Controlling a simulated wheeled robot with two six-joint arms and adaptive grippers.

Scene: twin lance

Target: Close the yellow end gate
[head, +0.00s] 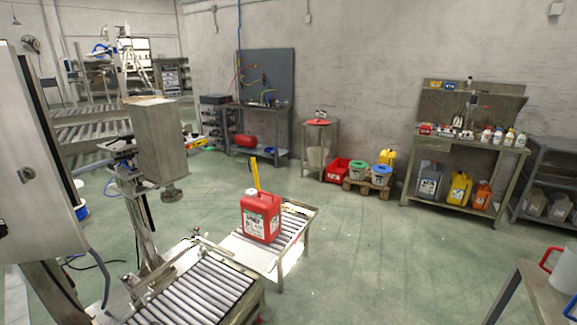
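A yellow upright bar (255,174), which looks like the end gate, stands just behind a red canister (261,217) on the short roller conveyor (296,222). Its lower part is hidden by the canister, so I cannot tell how it is mounted or whether it touches the canister. The canister stands upright on the rollers and has a white label and a pale cap. Neither of my grippers shows in the head view.
A nearer roller conveyor (204,290) and a metal post with a boxy head (163,143) stand left of the canister. A large grey cabinet (30,170) fills the left edge. The floor (370,260) right of the conveyor is clear up to a bench (540,292).

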